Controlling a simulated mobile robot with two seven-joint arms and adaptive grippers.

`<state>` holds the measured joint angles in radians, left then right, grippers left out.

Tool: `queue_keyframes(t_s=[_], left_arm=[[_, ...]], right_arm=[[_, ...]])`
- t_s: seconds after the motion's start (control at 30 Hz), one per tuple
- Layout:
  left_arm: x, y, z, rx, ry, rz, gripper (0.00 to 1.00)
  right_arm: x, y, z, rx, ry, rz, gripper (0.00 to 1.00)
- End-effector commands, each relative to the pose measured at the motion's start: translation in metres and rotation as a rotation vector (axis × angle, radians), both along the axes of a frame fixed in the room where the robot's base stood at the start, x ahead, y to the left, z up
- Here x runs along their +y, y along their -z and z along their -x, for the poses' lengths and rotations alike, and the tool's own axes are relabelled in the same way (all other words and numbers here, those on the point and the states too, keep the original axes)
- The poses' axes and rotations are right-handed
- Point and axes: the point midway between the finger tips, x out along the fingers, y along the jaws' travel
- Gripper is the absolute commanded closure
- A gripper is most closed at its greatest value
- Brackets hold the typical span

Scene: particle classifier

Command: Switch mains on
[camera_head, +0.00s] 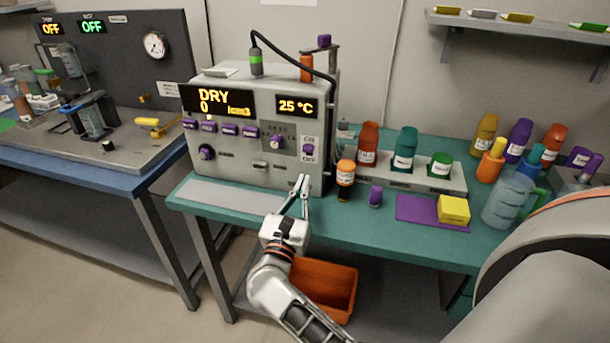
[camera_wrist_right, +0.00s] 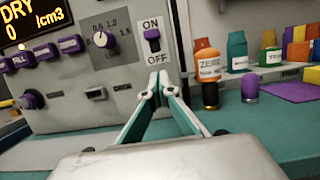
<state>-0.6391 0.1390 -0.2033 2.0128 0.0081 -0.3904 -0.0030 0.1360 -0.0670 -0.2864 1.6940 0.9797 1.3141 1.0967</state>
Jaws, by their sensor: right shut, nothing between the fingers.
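The particle classifier (camera_head: 258,130) is a grey box on the teal bench, with lit displays reading DRY, 0 and 25 °C. Its purple mains switch (camera_head: 308,149) sits at the right of the front panel between the ON and OFF labels. It also shows in the right wrist view (camera_wrist_right: 153,38); I cannot tell its position for sure. My right gripper (camera_head: 303,180) is shut and empty, its tips in front of the panel and below the switch. The tips also show in the right wrist view (camera_wrist_right: 158,82), apart from the switch. My left gripper is out of view.
An orange-and-white ZERO bottle (camera_head: 345,178) and a small purple-capped vial (camera_head: 375,196) stand right of the gripper. Bottles stand on a grey rack (camera_head: 455,182) behind. A yellow block (camera_head: 454,210) lies on a purple mat (camera_head: 415,209). An orange bin (camera_head: 335,288) is below the bench.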

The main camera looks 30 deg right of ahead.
Motion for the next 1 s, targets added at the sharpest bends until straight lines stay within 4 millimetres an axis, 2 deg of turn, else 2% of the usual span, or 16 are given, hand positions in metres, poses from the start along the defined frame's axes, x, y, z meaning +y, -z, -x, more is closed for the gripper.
queue_keyframes(t_s=[0.2,0.4,1.0], left_arm=[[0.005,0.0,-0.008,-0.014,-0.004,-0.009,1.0],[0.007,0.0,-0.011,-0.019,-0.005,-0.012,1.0],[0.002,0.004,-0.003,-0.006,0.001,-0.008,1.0]], right_arm=[[0.033,0.01,0.029,0.0,0.001,-0.003,1.0],[0.05,0.014,0.043,-0.003,0.001,-0.001,1.0],[0.055,0.014,0.047,-0.005,0.002,0.0,1.0]])
